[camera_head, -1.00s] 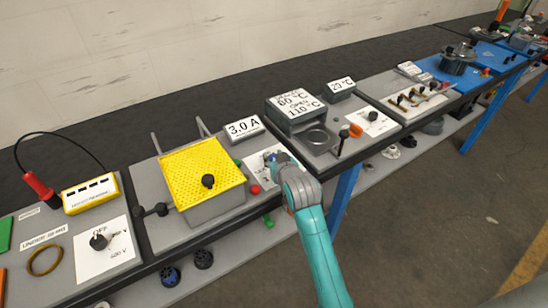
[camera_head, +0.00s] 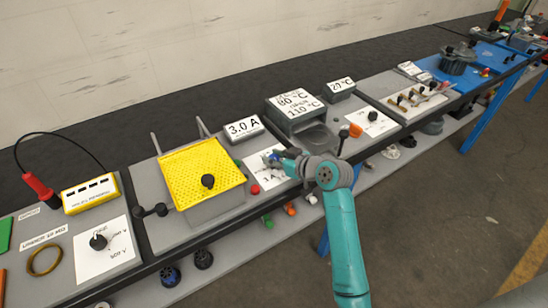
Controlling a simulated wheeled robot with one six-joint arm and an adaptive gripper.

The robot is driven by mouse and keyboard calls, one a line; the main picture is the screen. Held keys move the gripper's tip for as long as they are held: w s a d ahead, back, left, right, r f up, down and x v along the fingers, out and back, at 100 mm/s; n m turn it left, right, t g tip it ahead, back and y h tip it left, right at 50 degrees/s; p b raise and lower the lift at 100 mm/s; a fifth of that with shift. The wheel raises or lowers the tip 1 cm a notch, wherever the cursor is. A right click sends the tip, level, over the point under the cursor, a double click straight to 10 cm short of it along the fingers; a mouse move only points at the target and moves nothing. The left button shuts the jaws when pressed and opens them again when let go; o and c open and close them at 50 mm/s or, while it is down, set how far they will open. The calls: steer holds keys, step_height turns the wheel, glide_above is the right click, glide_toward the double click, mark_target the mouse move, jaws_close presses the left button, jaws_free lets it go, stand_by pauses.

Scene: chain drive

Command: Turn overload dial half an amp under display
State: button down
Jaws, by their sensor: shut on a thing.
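The display (camera_head: 242,128) reads 3.0 A and stands behind the yellow perforated cover. In front of it lies a white dial plate (camera_head: 258,171) with printed markings, partly covered by my arm. My gripper (camera_head: 275,159) is low over this plate and shut on the overload dial. The dial itself is hidden by the fingers, so its pointer and setting cannot be read.
The yellow cover (camera_head: 203,172) with a black knob stands left of the plate.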

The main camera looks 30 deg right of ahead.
stand_by(0.3)
steer(key=c, duration=0.7)
jaws_free()
steer(key=shift+c, duration=0.2)
steer(key=v, duration=1.2)
steer(key=shift+d, duration=0.15)
